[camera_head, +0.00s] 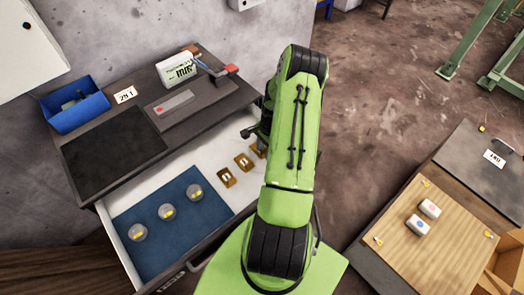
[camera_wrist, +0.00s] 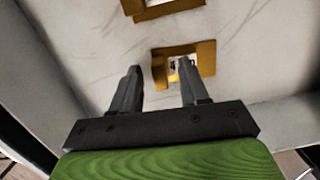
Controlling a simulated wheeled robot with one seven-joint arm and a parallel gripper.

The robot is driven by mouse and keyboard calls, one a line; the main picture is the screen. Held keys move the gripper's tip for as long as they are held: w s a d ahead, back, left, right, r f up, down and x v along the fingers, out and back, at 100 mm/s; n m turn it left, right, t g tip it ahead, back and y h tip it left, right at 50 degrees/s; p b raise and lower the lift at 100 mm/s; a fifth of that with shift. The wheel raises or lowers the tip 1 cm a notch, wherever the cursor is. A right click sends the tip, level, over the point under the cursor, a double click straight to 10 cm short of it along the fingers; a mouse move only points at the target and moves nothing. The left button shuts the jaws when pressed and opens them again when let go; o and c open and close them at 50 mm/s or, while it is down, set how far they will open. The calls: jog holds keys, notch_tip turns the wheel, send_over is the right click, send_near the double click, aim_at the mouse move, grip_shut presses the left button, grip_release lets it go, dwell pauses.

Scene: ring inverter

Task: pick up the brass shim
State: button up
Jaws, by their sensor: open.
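Square brass shims with a cut-out in the middle lie in a row in the open drawer: one at the near end (camera_head: 225,178), one in the middle (camera_head: 244,162), and one partly hidden by my arm at the far end (camera_head: 258,151). In the wrist view, one brass shim (camera_wrist: 207,54) lies just beyond my gripper's fingertips, mostly ahead of the right finger. Another brass piece (camera_wrist: 172,8) is cut off at the top edge. My gripper (camera_wrist: 159,64) is open, with nothing held between its fingers. In the head view it is largely hidden behind my arm.
The drawer's blue mat (camera_head: 190,228) holds several round pieces with yellow marks. The bench above carries a blue bin (camera_head: 75,105), a dark mat (camera_head: 112,150) and a white box (camera_head: 175,70). The drawer's pale walls stand close around my gripper. A wooden board (camera_head: 440,255) lies right.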

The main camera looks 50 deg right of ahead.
grip_shut()
